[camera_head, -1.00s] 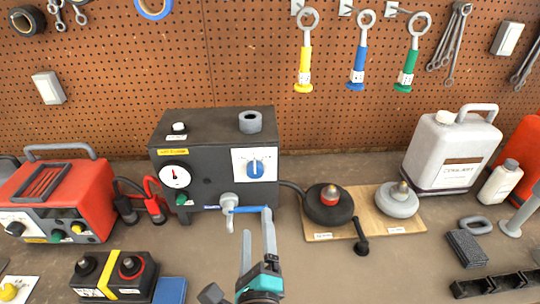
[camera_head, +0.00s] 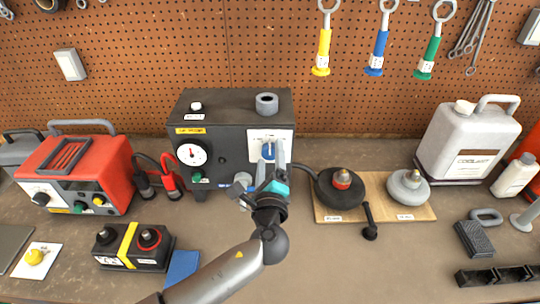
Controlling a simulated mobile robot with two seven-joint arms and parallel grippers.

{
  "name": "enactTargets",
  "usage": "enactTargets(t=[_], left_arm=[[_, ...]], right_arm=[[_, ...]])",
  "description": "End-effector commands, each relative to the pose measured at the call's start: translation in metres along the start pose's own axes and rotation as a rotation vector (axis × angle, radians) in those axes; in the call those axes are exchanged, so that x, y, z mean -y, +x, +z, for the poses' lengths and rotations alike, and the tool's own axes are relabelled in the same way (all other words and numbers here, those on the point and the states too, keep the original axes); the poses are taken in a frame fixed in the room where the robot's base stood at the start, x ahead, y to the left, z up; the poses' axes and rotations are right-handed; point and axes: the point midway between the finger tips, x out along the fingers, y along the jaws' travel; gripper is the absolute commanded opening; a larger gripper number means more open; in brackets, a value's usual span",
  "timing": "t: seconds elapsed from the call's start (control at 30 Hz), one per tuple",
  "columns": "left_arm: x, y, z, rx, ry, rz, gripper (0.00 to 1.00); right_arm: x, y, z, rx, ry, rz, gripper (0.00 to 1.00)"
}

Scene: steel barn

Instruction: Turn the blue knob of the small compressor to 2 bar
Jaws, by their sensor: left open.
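The small compressor (camera_head: 228,128) is a dark grey box at the back of the bench, left of centre. Its blue knob (camera_head: 268,150) sits on a white dial plate (camera_head: 284,140) at the right of its front. A round gauge (camera_head: 191,153) with a red needle is at the left of the front. My left gripper (camera_head: 270,166) is open, with its fingers pointing up at the knob and reaching its lower part. I cannot tell whether the fingers touch the knob. My right gripper is not in view.
A red charger (camera_head: 75,172) and a black battery (camera_head: 133,247) stand at the left. Tools hang on the pegboard (camera_head: 250,60).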

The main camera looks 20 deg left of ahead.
Motion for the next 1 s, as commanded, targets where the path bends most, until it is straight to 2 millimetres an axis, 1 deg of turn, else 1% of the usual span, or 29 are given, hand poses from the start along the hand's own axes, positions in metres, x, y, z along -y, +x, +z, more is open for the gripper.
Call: enactTargets(t=[0.13,0.37,0.4,1.0], left_arm=[[0.0,0.0067,0.0,0.0,-0.002,0.001,0.79],[0.0,0.0071,-0.0002,-0.001,-0.002,0.001,0.79],[0.0,0.007,-0.0002,-0.001,-0.002,0.001,0.78],[-0.0001,0.0066,-0.0003,-0.001,-0.001,0.001,0.1]], right_arm=[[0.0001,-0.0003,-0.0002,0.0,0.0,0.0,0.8],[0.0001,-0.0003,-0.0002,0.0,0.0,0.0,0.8],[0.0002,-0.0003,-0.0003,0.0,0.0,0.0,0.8],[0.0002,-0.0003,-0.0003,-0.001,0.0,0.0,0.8]])
